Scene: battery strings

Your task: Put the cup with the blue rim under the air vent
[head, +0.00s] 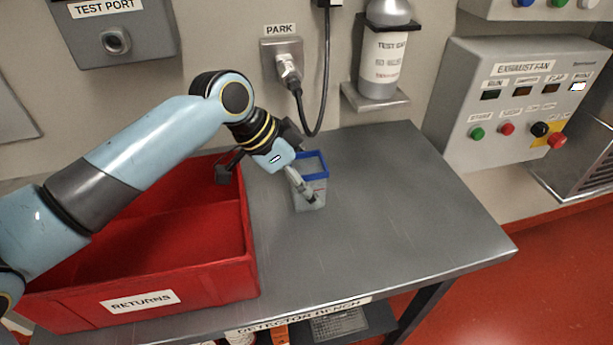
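The cup with the blue rim (320,191) is a pale grey, square-looking cup, upright at the middle of the grey bench, just right of the red bin. My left gripper (309,196) reaches down to it from the upper left. A grey finger crosses the near left side of the cup and hides part of it. I cannot tell whether the fingers are shut on the cup or only beside it. A slatted metal grille (597,172), possibly the air vent, shows at the right edge, cut off by the frame. My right gripper is not in view.
The red RETURNS bin (215,281) fills the bench's left side, beneath my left arm. The bench (420,210) is clear right of the cup. A cable hangs from the PARK socket (285,65) behind it. A bottle (382,55) and the EXHAUST FAN panel (515,105) are on the wall.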

